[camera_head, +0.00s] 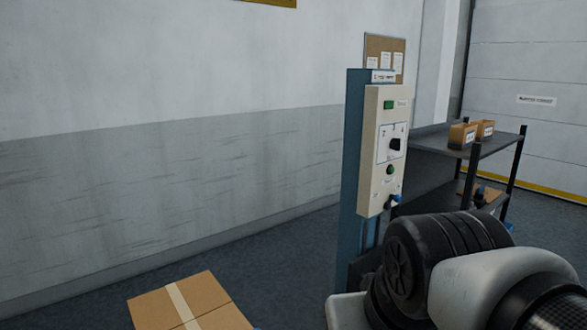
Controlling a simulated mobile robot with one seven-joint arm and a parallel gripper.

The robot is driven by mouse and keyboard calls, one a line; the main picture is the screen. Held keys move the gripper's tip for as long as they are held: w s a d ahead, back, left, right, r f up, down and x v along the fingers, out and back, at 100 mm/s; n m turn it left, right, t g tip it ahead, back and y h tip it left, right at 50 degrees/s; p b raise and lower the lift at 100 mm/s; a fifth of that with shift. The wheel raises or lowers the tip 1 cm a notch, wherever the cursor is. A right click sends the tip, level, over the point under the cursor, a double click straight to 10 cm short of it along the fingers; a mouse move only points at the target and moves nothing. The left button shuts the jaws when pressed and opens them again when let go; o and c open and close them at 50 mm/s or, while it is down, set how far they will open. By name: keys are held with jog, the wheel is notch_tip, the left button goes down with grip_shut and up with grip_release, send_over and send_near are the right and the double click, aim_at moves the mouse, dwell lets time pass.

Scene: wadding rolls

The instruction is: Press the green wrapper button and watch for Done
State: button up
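A cream control panel (374,200) is mounted upright on a blue post (354,150), right of centre. A small round green button (390,170) sits on its lower half. A green rectangle (389,104) with a label too small to read is near the top; I cannot tell whether it shows Done. A black knob (396,144) lies between them, and a small blue part (394,200) is at the panel's lower edge. My arm fills the lower right, in front of the post's base. My gripper cannot be made out.
A cardboard box (178,305) with pale tape lies at the bottom left. A dark shelf rack (500,142) behind the panel holds small cartons (462,135). A notice board (384,52) hangs above the panel. Grey floor is free along the left wall.

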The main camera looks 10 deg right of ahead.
grip_shut()
dwell(1.5)
